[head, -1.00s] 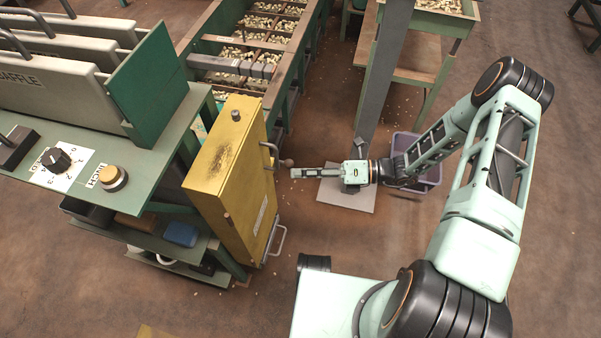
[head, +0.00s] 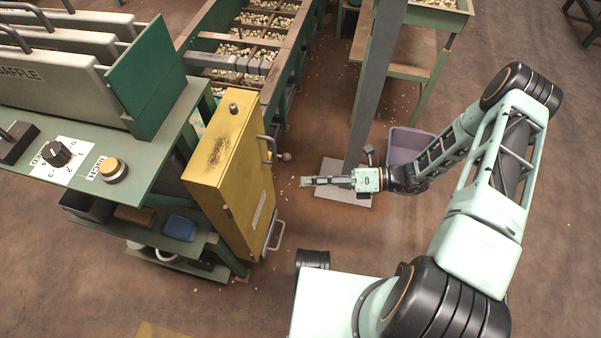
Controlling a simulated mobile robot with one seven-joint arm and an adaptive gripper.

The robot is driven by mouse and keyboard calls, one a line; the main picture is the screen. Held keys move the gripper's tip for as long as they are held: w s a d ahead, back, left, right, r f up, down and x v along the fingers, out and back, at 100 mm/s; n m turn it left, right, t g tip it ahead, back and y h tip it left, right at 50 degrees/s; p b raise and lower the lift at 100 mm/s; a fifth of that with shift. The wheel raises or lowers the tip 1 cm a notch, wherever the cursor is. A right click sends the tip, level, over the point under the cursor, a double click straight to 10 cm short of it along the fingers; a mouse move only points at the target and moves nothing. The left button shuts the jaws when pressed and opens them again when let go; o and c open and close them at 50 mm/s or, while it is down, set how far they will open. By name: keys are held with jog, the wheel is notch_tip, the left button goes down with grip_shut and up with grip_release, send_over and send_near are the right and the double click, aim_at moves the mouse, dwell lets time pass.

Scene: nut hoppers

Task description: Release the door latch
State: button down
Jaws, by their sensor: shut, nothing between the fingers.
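A yellow cabinet (head: 222,170) hangs at the end of the green bench. Its right face carries a grey bar handle (head: 267,150) high up and a second grey handle (head: 276,236) low down. A small round knob (head: 285,157) shows just right of the upper handle; I take it to be part of the door latch, but cannot tell for sure. My gripper (head: 307,181) is shut and empty, pointing left, to the right of the cabinet and apart from handle and knob. Most of the cabinet's right face is seen edge-on.
A grey post (head: 378,85) on a floor plate (head: 330,200) stands behind my gripper. A purple bin (head: 410,146) is beside it. Hopper trays of nuts (head: 250,45) lie behind the cabinet. The floor in front is open.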

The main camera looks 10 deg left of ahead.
jog(key=w+d, duration=0.1)
jog(key=d, duration=0.6)
jog(key=shift+w+d+r+p, duration=0.2)
jog(key=shift+d+r+p, duration=0.1)
